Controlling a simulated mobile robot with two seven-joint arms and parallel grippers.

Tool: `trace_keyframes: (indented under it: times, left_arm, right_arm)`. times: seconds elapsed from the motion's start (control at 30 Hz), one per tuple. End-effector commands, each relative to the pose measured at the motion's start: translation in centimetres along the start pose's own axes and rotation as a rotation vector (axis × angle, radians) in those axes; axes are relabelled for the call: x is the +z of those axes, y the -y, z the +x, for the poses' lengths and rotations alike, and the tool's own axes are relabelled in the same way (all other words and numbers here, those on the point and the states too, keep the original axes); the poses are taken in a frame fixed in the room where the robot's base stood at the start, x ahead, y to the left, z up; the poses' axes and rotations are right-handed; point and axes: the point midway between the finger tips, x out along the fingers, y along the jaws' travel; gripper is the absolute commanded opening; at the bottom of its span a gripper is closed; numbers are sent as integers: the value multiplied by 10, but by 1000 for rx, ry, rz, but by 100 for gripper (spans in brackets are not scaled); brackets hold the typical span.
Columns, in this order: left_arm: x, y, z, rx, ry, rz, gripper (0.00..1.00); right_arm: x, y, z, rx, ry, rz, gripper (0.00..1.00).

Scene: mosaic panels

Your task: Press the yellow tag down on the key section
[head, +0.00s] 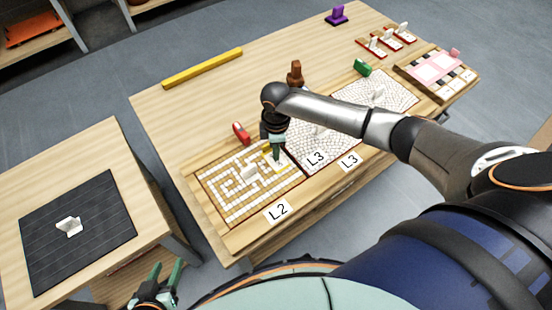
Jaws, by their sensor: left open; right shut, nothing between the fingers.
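The key-patterned panel (212,187), a tan mosaic with a white angular meander, lies at the near end of the long table beside an L2 label (278,211). My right gripper (277,157) is shut, pointing down over the panel's upper right part. Yellow shows on the panel beside and below its fingertips (282,166); this may be the yellow tag, but it is small and partly hidden by the gripper. I cannot tell whether the fingertips touch it. A white piece (249,173) stands on the panel. My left gripper (166,282) is open and empty at the bottom left, away from the panel.
Pale pebble-patterned panels (398,92) adjoin it. A red object (241,132), brown object (295,73), green object (362,68) and yellow bar (203,68) lie beyond. A side table has a dark mat (100,200) with a white piece (69,226).

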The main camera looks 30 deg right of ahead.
Motion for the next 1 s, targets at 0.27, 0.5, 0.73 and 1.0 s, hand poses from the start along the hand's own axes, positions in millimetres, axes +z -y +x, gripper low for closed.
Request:
trace_keyframes:
  times: [0.27, 0.5, 0.73, 1.0]
  left_arm:
    - [0, 1, 2, -1, -5, 2, 50]
    - [0, 1, 4, -1, -7, 3, 50]
    - [2, 2, 6, -1, -7, 3, 50]
    - [2, 2, 6, -1, -8, 3, 50]
  right_arm:
    - [0, 0, 6, -1, 0, 0, 0]
    - [0, 0, 11, -1, 0, 0, 0]
    - [0, 0, 15, 0, 0, 0, 0]
    - [0, 0, 16, 0, 0, 0, 0]
